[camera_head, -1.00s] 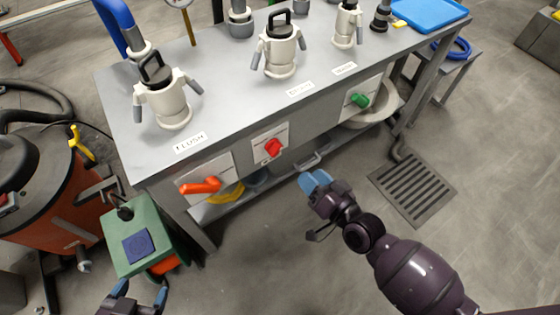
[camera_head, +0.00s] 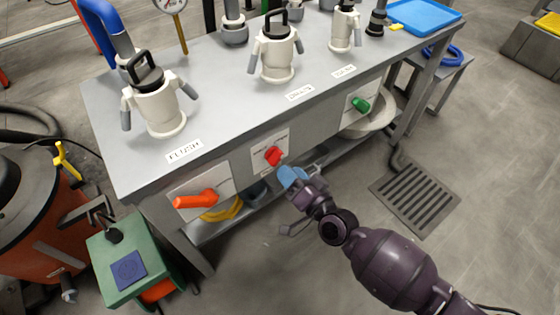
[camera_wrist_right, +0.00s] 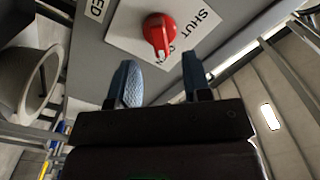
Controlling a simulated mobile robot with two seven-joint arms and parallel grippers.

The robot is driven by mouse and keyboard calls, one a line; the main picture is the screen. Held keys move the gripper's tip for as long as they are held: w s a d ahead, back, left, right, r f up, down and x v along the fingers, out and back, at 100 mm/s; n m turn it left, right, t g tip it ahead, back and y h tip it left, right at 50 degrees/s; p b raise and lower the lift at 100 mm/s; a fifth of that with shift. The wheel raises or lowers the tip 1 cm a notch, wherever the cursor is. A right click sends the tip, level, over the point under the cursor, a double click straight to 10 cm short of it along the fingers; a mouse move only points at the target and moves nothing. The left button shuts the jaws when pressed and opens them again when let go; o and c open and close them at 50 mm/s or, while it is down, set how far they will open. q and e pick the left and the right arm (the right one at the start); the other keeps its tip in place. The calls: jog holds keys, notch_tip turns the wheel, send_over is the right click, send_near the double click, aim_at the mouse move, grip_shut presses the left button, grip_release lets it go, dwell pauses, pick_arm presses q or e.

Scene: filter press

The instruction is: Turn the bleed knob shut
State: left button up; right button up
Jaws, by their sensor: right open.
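The red knob (camera_head: 273,156) sits on a white plate on the front panel of the grey bench. In the right wrist view the red knob (camera_wrist_right: 160,31) stands on its plate, marked "SHUT" and a partly hidden word, with its white-tipped pointer toward the lower edge of the picture. My right gripper (camera_head: 290,177) is just below and to the right of the knob in the head view. In the wrist view its two blue fingers (camera_wrist_right: 160,84) are apart and empty, short of the knob. My left gripper is out of view.
An orange lever handle (camera_head: 196,199) is left of the red knob and a green knob (camera_head: 361,104) is to its right. White valve bodies (camera_head: 277,55) stand on the bench top. A green box (camera_head: 112,250) stands at lower left. A floor grate (camera_head: 415,195) lies right.

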aim_at(279, 161)
jog(key=shift+b+x, duration=0.3)
jog(key=shift+x, duration=2.2)
jog(key=shift+c, duration=0.2)
grip_shut()
